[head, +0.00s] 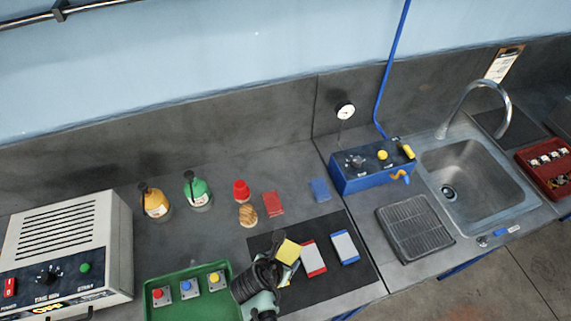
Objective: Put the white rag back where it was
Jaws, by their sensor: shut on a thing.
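My gripper (283,264) is over the left part of the black mat (352,270), near the green tray. It is shut on a small square yellow cloth or pad (289,251), though the fingertips are partly hidden by my wrist. A pale piece with a yellow edge (287,275) shows just below the yellow piece; I cannot tell whether it lies on the mat or touches the gripper. I see no plain white rag clearly. A folded red cloth (273,204) and a folded blue cloth (320,190) lie on the bench behind the mat.
Red-edged (313,259) and blue-edged (345,247) white plates lie on the mat. The green tray (160,282) holds several button boxes. A red-topped item (241,190), wooden knob (248,214) and two bottles (155,203) stand behind. A blue box (365,177) and sink (480,190) are right.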

